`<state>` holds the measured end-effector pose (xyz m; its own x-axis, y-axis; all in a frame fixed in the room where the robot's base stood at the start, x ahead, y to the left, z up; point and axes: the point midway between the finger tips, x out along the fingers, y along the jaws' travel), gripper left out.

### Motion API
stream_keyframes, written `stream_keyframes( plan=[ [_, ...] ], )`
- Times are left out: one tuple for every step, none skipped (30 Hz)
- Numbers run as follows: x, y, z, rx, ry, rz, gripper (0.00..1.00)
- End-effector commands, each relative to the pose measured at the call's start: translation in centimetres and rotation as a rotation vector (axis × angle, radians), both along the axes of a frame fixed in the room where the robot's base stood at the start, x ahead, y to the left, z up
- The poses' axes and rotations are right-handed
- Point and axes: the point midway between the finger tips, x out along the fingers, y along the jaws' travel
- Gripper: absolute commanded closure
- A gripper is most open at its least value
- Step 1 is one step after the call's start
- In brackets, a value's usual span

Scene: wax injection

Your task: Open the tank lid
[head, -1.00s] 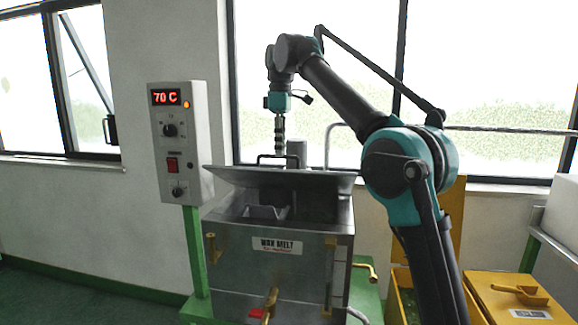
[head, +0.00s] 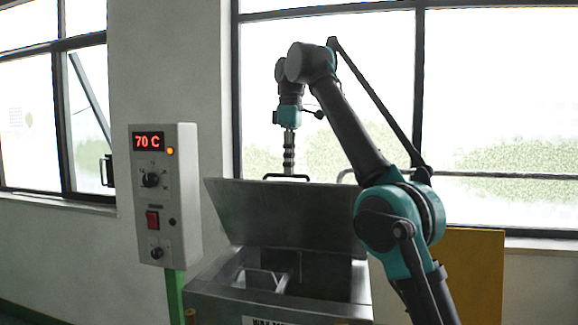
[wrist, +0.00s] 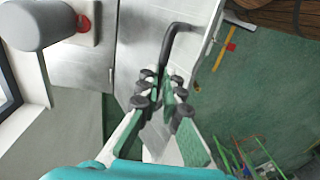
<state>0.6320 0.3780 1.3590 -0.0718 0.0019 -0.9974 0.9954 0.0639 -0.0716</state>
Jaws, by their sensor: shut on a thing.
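The wax melt tank (head: 225,292) stands in the middle of the head view. Its grey metal lid (head: 290,215) is raised and tilted up at the back, so the dark interior shows below it. The black bar handle (head: 300,177) sits at the lid's top edge. My gripper (head: 289,172) reaches down to this handle from above. In the wrist view, my gripper (wrist: 160,92) is shut on the black handle (wrist: 177,40) near one end of it. The metal lid surface (wrist: 140,45) lies beside the handle there. The fingertips are small in the head view.
A control box (head: 165,195) reading 70 C stands left of the tank on a green post. A yellow panel (head: 475,275) is at the right. Windows (head: 500,90) and the wall lie close behind. A grey cylinder (wrist: 35,25) shows in the wrist view.

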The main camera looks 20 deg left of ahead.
Motion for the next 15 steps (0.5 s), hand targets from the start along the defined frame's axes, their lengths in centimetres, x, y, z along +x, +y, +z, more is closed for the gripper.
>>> stream_keyframes(
  plan=[
    [1.88, 0.04, -0.87, -0.005, -0.025, -0.012, 1.00],
    [1.88, 0.04, -0.87, -0.005, -0.025, -0.012, 1.00],
    [1.88, 0.04, -0.87, -0.005, -0.025, -0.012, 1.00],
    [1.88, 0.04, -0.87, -0.005, -0.025, -0.012, 1.00],
    [1.88, 0.04, -0.87, -0.005, -0.025, -0.012, 1.00],
    [1.88, 0.04, -0.87, -0.005, -0.025, -0.012, 1.00],
    [1.88, 0.04, -0.87, -0.005, -0.025, -0.012, 1.00],
    [1.88, 0.04, -0.87, -0.005, -0.025, -0.012, 1.00],
    [1.88, 0.04, -0.87, -0.005, -0.025, -0.012, 0.94],
    [1.88, 0.04, -0.87, -0.004, -0.025, -0.012, 0.90],
    [1.88, 0.05, -0.88, -0.004, -0.025, -0.012, 0.86],
    [1.88, 0.06, -0.89, -0.004, -0.025, -0.012, 0.73],
    [1.88, 0.07, -0.89, -0.005, -0.025, -0.012, 0.63],
    [1.87, 0.06, -0.89, -0.005, -0.025, -0.012, 0.57],
    [1.84, 0.06, -0.87, -0.005, -0.025, -0.011, 0.53]
  ],
)
